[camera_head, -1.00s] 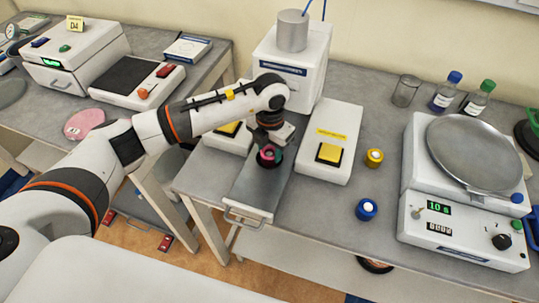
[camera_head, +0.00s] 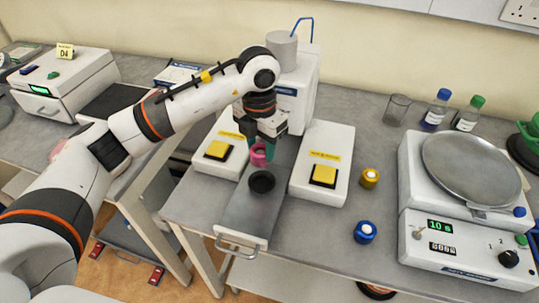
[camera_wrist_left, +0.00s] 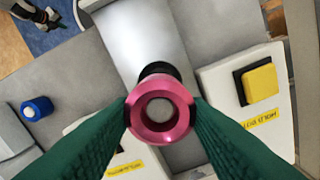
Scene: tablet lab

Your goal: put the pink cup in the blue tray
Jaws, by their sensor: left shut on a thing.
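The small pink cup (camera_head: 259,156) is held above a round black holder (camera_head: 262,182) on the grey sliding plate, apart from it. My left gripper (camera_head: 260,148) is shut on the cup, with the green fingers on either side. In the left wrist view the cup (camera_wrist_left: 137,117) shows its round pink rim between the green fingertips (camera_wrist_left: 161,112), with the black holder (camera_wrist_left: 158,69) partly hidden behind it. No blue tray can be made out.
White boxes with yellow buttons, left (camera_head: 218,150) and right (camera_head: 323,175), flank the plate (camera_head: 247,212). A white machine (camera_head: 303,90) stands behind.

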